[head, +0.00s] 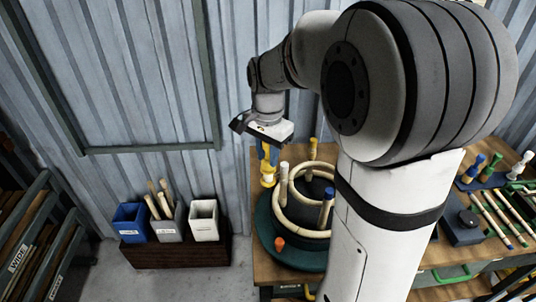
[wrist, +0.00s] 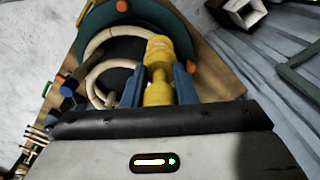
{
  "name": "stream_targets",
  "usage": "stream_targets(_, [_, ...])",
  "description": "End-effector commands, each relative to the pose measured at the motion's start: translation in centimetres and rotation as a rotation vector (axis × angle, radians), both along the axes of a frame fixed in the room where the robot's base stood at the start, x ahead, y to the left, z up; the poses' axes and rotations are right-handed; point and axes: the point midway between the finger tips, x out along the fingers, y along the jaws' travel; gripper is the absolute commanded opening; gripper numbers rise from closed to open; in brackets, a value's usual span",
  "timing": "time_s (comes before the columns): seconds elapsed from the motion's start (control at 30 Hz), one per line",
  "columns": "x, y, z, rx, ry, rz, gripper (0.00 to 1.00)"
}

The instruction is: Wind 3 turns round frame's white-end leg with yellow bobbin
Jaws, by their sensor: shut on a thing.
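My gripper (head: 268,157) is shut on the yellow bobbin (head: 267,175), its blue fingers on either side of it. The bobbin also shows in the wrist view (wrist: 158,88). The rattan frame (head: 293,228), pale curved rings with upright legs, sits on a dark green round base (head: 268,235). The leg that looks white-ended (head: 283,182) stands just right of the bobbin, with a small gap seen in the head view. I cannot make out any strand wound on the white-end leg.
An orange knob (head: 280,243) sits on the base's front edge. The wooden bench (head: 262,156) carries a bobbin rack (head: 476,181) and loose rods (head: 497,217) at right. Blue, grey and white bins (head: 204,221) stand left on a brown crate (head: 178,254). My arm hides the bench's middle.

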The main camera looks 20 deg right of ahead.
Motion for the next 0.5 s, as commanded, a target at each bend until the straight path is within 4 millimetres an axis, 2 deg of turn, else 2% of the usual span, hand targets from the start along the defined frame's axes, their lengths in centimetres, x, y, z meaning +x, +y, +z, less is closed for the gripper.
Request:
stream_targets(0.03, [0.0,0.0,1.0,0.000,-0.001,0.000,0.00])
stream_targets(0.5, [0.0,0.0,5.7,0.000,0.000,0.000,0.00])
